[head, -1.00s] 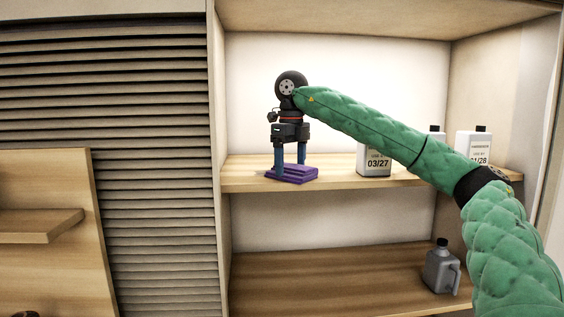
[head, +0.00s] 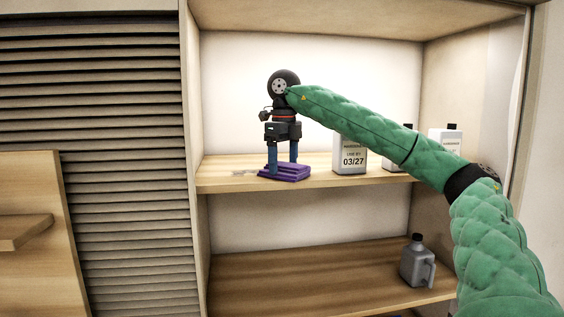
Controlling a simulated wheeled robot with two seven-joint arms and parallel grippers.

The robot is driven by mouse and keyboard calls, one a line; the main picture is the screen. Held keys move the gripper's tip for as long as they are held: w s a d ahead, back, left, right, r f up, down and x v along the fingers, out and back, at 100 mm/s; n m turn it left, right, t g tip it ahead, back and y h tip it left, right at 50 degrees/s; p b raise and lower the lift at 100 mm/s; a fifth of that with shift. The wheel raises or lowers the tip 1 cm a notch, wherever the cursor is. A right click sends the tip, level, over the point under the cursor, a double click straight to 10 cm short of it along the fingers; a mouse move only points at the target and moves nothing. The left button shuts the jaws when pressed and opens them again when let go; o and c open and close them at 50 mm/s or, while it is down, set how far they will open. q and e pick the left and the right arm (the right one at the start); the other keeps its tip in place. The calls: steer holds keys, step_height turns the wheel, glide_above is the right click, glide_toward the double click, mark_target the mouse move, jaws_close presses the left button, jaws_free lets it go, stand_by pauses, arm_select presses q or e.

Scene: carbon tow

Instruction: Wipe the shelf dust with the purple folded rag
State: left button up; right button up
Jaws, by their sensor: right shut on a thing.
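The purple folded rag (head: 285,174) lies flat on the upper shelf (head: 222,178), left of the white bottles. My right gripper (head: 283,160) points down from above with its blue fingers at the rag, and it is shut on the rag. A faint greyish patch of dust (head: 243,173) shows on the shelf just left of the rag. Whether dust lies under the rag is hidden. My left gripper is not in view.
A white bottle (head: 350,155) marked 03/27 stands right of the rag, with more white bottles (head: 446,143) farther right, partly behind my right arm. A grey jug (head: 417,262) stands on the lower shelf (head: 300,275). The upper shelf's left end is clear.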

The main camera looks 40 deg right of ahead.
mark_target(283, 162)
steer(key=shift+w+a+f, duration=0.1)
steer(key=shift+w+a, duration=0.4)
steer(key=shift+a, duration=0.35)
steer(key=shift+w+a+f, duration=0.1)
steer(key=shift+w+a, duration=0.4)
steer(key=shift+a, duration=0.3)
steer(key=shift+w+a+r, duration=0.1)
steer(key=shift+w+a, duration=0.35)
steer(key=shift+a, duration=0.25)
steer(key=shift+w+a, duration=0.45)
steer(key=shift+a, duration=0.25)
steer(key=shift+w+a+r, duration=0.1)
steer(key=shift+w+a, duration=0.35)
steer(key=shift+a, duration=0.25)
